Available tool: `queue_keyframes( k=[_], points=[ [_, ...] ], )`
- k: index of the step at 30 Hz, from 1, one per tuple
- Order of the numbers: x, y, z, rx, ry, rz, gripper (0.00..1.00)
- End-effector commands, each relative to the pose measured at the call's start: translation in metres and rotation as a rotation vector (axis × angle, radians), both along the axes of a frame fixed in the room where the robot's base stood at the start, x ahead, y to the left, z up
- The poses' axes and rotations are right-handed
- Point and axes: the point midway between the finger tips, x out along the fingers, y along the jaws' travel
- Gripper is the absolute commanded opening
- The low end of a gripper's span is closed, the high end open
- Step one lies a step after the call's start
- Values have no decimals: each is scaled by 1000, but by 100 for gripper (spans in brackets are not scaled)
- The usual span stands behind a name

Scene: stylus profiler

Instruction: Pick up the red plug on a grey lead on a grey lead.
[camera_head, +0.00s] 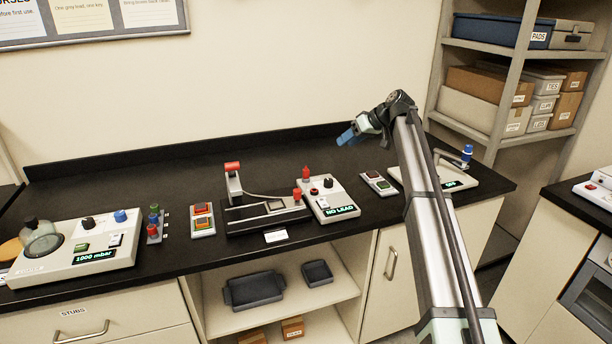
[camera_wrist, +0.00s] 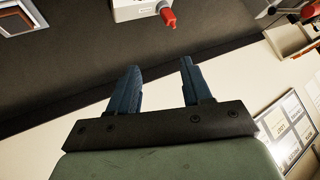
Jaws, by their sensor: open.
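A grey lead (camera_head: 262,195) curves over the black stylus device (camera_head: 240,220) in the head view. It seems to run to a small red piece (camera_head: 297,194) at the device's right end, which looks like the red plug. A second red upright piece (camera_head: 306,172) stands at the back left of the box reading NO LEAD (camera_head: 335,205). In the wrist view a red piece with a pale collar (camera_wrist: 168,18) shows beside a white box. My gripper (camera_head: 346,137) is open and empty, above the counter's back edge; its fingers (camera_wrist: 157,75) are apart, clear of the red pieces.
A red-topped post (camera_head: 232,178) rises at the device's left. A two-button tile (camera_head: 379,182) and a panel with a blue knob (camera_head: 467,153) lie right. A button block (camera_head: 202,220), coloured pegs (camera_head: 154,222) and a gauge unit (camera_head: 75,250) lie left. The back counter strip is clear.

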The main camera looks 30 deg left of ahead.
Motion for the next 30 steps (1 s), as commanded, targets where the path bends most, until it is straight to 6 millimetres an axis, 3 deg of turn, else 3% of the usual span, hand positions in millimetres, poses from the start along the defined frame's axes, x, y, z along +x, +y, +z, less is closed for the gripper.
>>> queue_keyframes(
  k=[1,3,9,15,21,23,30],
  points=[
    [-14,30,18,-14,-15,61,49],
    [-35,63,36,-36,-32,141,49],
    [-96,139,84,-89,-79,343,49],
    [-143,185,117,-121,-111,476,49],
    [-179,218,142,-153,-145,587,49],
    [-180,224,141,-184,-175,632,49],
    [-140,211,102,-315,-293,757,49]
  ],
)
